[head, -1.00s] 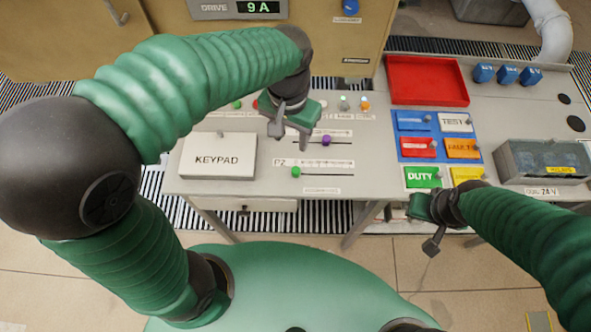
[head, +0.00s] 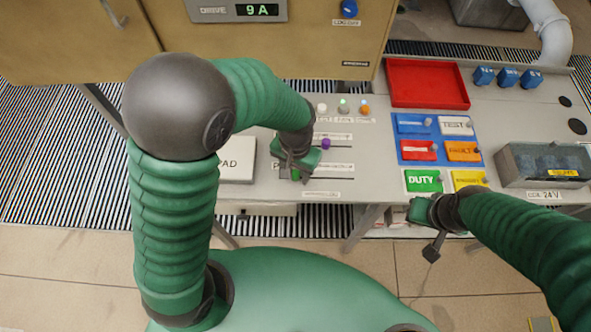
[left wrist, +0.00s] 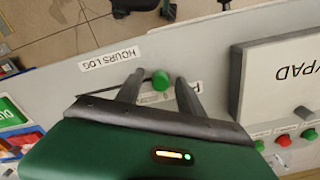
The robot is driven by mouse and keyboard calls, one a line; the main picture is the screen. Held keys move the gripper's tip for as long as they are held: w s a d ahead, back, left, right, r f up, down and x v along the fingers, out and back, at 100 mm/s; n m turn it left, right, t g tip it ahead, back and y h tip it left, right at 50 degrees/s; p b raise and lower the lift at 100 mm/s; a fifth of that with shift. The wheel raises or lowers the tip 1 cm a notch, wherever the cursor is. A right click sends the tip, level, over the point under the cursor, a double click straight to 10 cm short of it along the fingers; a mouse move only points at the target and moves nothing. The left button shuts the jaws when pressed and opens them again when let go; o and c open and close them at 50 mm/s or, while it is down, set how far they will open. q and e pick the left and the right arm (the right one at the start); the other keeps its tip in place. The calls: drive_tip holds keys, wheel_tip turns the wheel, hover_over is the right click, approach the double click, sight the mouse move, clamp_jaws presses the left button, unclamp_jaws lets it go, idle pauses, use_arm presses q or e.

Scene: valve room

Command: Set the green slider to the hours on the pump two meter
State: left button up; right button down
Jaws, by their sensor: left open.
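The green slider is a small round knob (left wrist: 160,80) on a slot in the grey desk, beside the label "HOURS LOG" (left wrist: 111,59). In the head view its slot (head: 330,178) runs right from my left gripper (head: 292,174), with the knob at the left end. In the left wrist view the fingers of my left gripper (left wrist: 158,92) are open, one on each side of the knob; contact is unclear. My right gripper (head: 432,235) hangs near the desk's front edge, empty; its jaw state is unclear. I see no pump two meter.
A purple slider (head: 325,144) sits just behind the green one. A keypad panel (head: 237,158) lies to the left. Coloured switch plates (head: 424,181), a red tray (head: 428,84) and a clear-lidded box (head: 545,165) are to the right. A display (head: 237,10) reads "DRIVE 9 A".

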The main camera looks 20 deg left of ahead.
use_arm(q)
clamp_jaws()
idle(0.3)
idle(1.1)
